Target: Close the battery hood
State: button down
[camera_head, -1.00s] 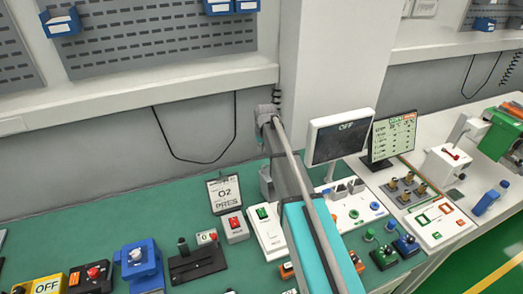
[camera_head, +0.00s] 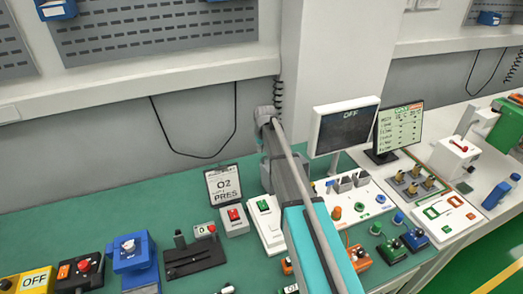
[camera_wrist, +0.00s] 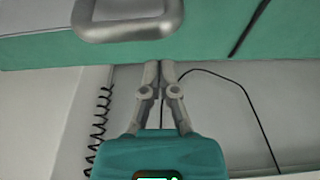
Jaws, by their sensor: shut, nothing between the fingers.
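I cannot pick out the battery hood for certain in either view. In the wrist view my gripper (camera_wrist: 162,66) is shut and empty, its two grey fingers meeting at the tips. A thick grey loop, like a handle (camera_wrist: 128,30), shows large at the top of the wrist view, near the fingertips and apart from them. What it belongs to is cut off by the frame. In the head view my teal and grey arm reaches up over the middle of the bench. My fingers cannot be made out there.
The green bench (camera_head: 100,215) carries an O2 PRES sign (camera_head: 224,184), a blue box with a knob (camera_head: 133,258), an OFF box (camera_head: 30,283) and several switch boxes. A dark OFF monitor (camera_head: 345,127) and a lit screen (camera_head: 399,128) stand right of my arm. A grey wall stands behind.

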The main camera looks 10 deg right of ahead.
jog(key=shift+s+d+r+p, duration=0.1)
jog(key=shift+s+d+p, duration=0.15)
jog(key=shift+s, duration=0.6)
jog(key=shift+s+d+r+p, duration=0.1)
jog(key=shift+s+p, duration=0.1)
jog(key=shift+s, duration=0.6)
